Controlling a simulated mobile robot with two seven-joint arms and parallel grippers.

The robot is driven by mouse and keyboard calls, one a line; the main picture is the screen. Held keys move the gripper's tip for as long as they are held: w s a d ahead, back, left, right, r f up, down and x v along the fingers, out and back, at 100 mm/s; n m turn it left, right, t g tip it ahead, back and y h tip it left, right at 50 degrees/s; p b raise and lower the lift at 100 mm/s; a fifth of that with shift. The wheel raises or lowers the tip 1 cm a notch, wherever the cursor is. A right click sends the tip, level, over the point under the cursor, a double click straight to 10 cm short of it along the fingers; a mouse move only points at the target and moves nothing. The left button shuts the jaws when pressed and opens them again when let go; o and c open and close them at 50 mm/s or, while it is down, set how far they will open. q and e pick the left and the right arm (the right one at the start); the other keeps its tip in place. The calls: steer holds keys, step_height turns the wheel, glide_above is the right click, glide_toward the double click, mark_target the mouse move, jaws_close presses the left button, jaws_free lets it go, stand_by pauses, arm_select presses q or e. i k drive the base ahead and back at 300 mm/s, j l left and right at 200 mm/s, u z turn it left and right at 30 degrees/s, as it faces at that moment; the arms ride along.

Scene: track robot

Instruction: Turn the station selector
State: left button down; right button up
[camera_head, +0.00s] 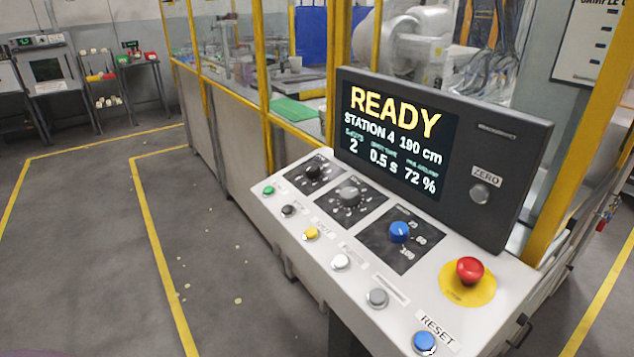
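A white control panel (262,202) slopes across the centre and right. Three rotary knobs sit on dark plates along it: a black knob (313,171) at the far left, a grey knob (350,195) in the middle and a blue knob (400,232) on the right. The labels over the black and grey knobs are too small to read, so I cannot tell which is the station selector. The display screen (395,140) reads READY, STATION 4, 190 cm, 2, 0.5 s and 72 %. Neither of my grippers shows in the head view.
A row of push buttons lines the panel's front, ending in a blue RESET button (424,342). A red mushroom button (470,269) stands at the right. A ZERO knob (480,193) is on the screen housing. A yellow-framed fence (262,80) stands behind; open floor (90,250) lies left.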

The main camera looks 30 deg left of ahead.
mark_target(312, 169)
steer(key=k+j+u, duration=0.1)
steer(key=j+u, duration=0.2)
steer(key=j, duration=0.5)
steer(key=j+u, duration=0.35)
steer(key=j, duration=0.4)
